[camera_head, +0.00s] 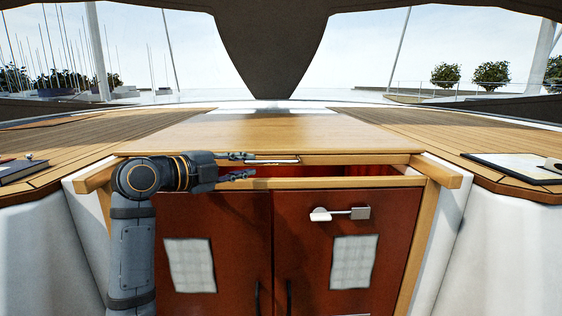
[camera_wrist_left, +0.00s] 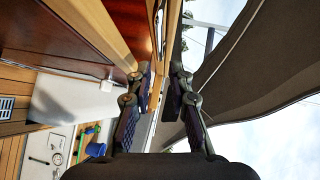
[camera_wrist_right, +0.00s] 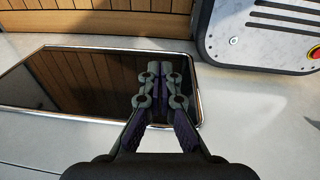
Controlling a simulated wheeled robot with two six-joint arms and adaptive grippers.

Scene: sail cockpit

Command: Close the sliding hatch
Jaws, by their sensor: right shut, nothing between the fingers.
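The sliding hatch (camera_head: 275,130) is a flat wooden panel on the cabin top in the head view. A thin metal handle (camera_head: 275,161) lies along its front edge. A narrow gap (camera_head: 350,170) with a dark red inside shows between that edge and the front beam. My left gripper (camera_head: 252,165) is open at the handle's left end, pointing right; I cannot tell whether it touches. In the left wrist view its fingers (camera_wrist_left: 161,70) are apart, with wooden edges beyond. My right gripper (camera_wrist_right: 160,72) is shut and empty in the right wrist view, above a dark framed panel (camera_wrist_right: 85,85).
Red-brown doors (camera_head: 230,235) with a metal latch (camera_head: 340,213) stand below the hatch. A book (camera_head: 20,170) lies on the left deck and a clipboard (camera_head: 515,167) on the right. A grey box (camera_wrist_right: 255,35) with a red button is near the right gripper.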

